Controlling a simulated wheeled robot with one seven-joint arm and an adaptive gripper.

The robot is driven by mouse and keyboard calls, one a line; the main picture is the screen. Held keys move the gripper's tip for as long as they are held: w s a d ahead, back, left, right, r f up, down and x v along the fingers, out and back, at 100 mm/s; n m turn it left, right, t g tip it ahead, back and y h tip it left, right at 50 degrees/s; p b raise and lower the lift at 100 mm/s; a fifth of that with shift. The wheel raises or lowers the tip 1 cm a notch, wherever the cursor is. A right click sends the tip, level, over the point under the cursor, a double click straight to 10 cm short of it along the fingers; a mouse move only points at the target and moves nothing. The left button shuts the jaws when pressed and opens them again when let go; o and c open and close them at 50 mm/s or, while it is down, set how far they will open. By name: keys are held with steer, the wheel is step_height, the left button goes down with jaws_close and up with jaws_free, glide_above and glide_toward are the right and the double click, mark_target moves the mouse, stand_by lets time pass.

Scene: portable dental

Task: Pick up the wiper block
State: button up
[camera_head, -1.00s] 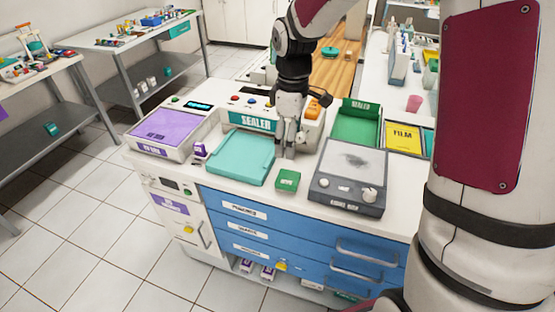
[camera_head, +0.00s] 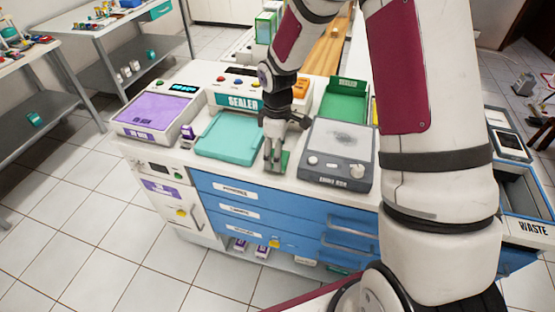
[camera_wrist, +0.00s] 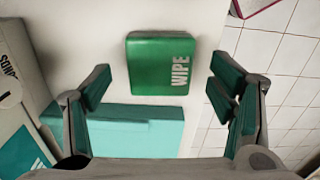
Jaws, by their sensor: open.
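The wiper block is a small green block marked WIPE. It lies on the white counter and shows whole in the wrist view (camera_wrist: 160,64). In the head view the block (camera_head: 285,160) is partly hidden behind my gripper (camera_head: 272,168). My gripper points down at the block. In the wrist view my gripper (camera_wrist: 162,86) is open, with one finger on each side of the picture and the block between and beyond them. Nothing is held. I cannot tell the exact height of the fingertips above the counter.
A teal tray (camera_head: 230,137) lies just left of the block, and a grey light box (camera_head: 337,155) stands close on the right. The sealer (camera_head: 240,103) and an open green bin (camera_head: 345,103) stand behind. The counter's front edge (camera_head: 250,182) is close.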

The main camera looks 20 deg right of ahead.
step_height(320, 180, down, 2)
steer(key=shift+f, duration=0.1)
steer(key=c, duration=1.3)
steer(key=shift+o, duration=0.2)
step_height(320, 180, up, 10)
